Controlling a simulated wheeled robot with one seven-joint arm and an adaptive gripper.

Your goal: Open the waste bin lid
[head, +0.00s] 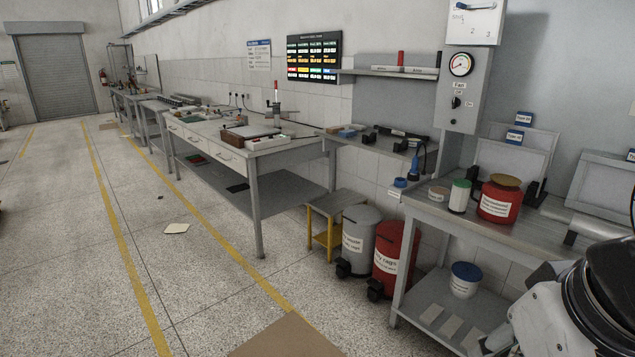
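Two lidded bins stand on the floor between the workbenches. The grey bin (358,243) has a white label whose text I can read only in part. The red bin (391,262) is right beside it, nearer to me, and its label seems to read "oily rags". Both lids look shut: the grey bin's lid (362,214) and the red bin's dark red lid (398,226). Each bin has a black foot pedal low at its front left. Part of my arm shows at the bottom right, but my gripper's fingers are not in view.
A yellow-framed stool (335,205) stands behind the grey bin. The right bench (475,232) carries a red container (500,203) and a white jar with a green lid (459,197). Cardboard (283,338) lies on the floor in front. The aisle to the left is mostly clear.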

